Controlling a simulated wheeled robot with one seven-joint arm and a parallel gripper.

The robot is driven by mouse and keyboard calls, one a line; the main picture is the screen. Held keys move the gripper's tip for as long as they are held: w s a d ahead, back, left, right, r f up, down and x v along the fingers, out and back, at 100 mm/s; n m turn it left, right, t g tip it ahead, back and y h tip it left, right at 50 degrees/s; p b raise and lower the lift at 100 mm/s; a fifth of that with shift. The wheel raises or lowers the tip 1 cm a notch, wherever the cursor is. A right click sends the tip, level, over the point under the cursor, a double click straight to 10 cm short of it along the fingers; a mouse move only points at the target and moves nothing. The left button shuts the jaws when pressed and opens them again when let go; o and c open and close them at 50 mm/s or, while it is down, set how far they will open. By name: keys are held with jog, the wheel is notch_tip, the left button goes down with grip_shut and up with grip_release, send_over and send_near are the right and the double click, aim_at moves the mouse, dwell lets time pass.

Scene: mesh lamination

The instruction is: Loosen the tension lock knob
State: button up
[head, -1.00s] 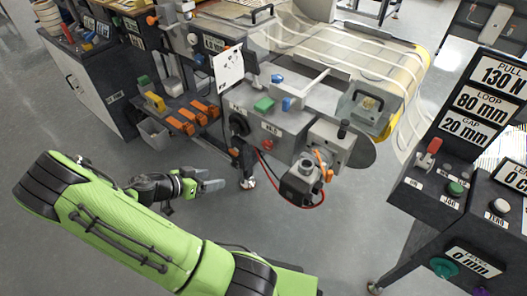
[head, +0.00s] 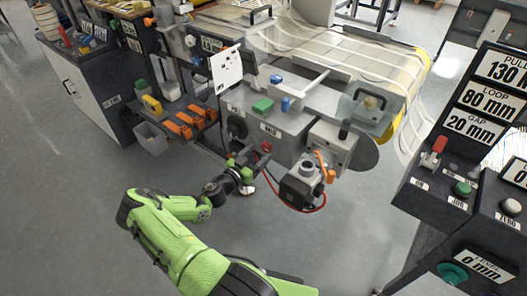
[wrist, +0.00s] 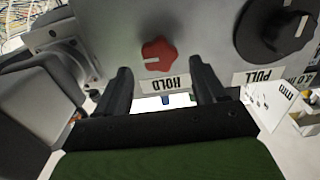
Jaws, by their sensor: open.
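A red lobed knob (wrist: 159,53) sits on the grey machine panel next to a HOLD label, which appears upside down in the wrist view. The red knob also shows in the head view (head: 266,146), just beyond my gripper (head: 255,155). No label reads tension lock, so I cannot tell by name whether this is that knob. In the wrist view my gripper (wrist: 163,85) is open, its two dark fingers pointing at the panel. The red knob appears between and beyond the fingertips, and nothing is held. Whether the fingertips touch the panel is unclear.
A larger black knob (wrist: 275,30) by a PULL label is on the same panel. A grey block with an orange lever (head: 325,165) and a red cable stand right of my gripper. Orange clips (head: 180,128) are on a shelf to the left. Open floor lies in front.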

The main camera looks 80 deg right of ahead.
aim_at(265, 148)
jog(key=x, duration=0.4)
jog(key=shift+a, duration=0.1)
jog(key=c, duration=1.1)
jog(key=shift+o, duration=0.2)
